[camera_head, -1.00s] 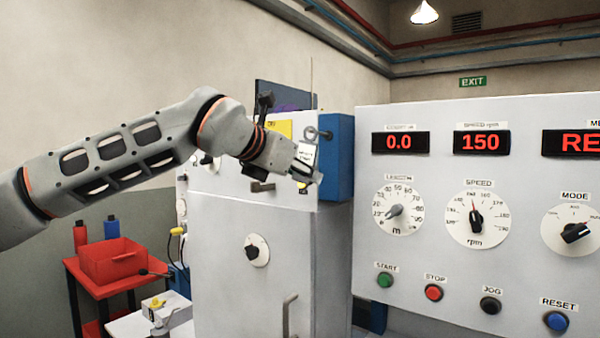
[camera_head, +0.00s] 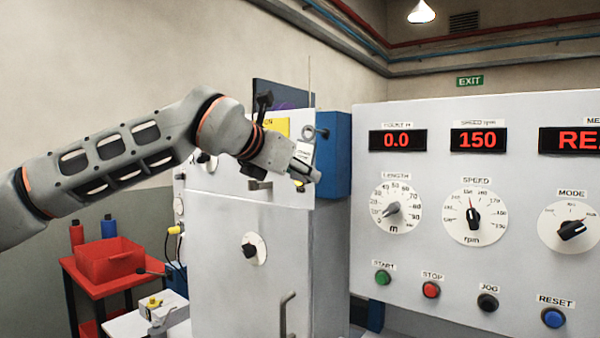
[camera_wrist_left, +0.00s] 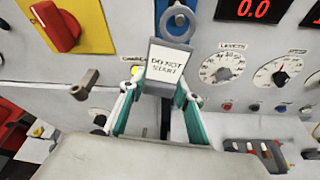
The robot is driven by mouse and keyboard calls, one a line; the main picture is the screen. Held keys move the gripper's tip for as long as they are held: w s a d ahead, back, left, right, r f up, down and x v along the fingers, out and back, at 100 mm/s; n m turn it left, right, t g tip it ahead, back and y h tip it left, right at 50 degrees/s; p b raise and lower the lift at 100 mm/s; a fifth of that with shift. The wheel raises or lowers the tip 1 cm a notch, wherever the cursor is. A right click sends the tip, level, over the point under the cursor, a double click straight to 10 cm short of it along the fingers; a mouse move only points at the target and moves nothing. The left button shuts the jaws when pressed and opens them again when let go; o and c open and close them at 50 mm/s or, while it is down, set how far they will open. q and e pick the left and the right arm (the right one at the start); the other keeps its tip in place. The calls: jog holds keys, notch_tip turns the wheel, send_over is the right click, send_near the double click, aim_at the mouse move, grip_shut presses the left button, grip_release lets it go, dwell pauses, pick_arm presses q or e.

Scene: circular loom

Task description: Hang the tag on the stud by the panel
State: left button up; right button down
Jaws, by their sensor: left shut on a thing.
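The white tag (camera_wrist_left: 165,68), lettered "DO NOT START", faces the camera in the left wrist view, with a grey ring (camera_wrist_left: 175,38) above it. My left gripper (camera_wrist_left: 159,88) is shut on the tag, its teal fingers on either side. In the head view the tag (camera_head: 304,151) is small above the left gripper (camera_head: 306,173), beside the blue box, and its ring (camera_head: 308,133) shows above. A small dark piece (camera_head: 323,133), possibly the stud, shows right of the ring. I cannot tell whether it passes through the ring. My right gripper is not in view.
The blue box (camera_head: 335,155) is on the grey cabinet (camera_head: 215,235) close to the gripper. The control panel (camera_head: 470,265) stands to the right. A red rotary switch (camera_wrist_left: 55,27) and a dark handle (camera_wrist_left: 85,84) stick out at left in the wrist view.

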pick_arm(q)
jog(key=shift+f, duration=0.1)
jog(key=o, duration=1.3)
jog(key=shift+s+a, duration=0.1)
jog(key=shift+f+b+v, duration=0.15)
jog(key=shift+b+v, duration=0.1)
jog(key=shift+v, duration=1.95)
jog(key=shift+f+b+v, duration=0.1)
jog(key=shift+b+v, duration=0.15)
jog(key=shift+v, duration=1.95)
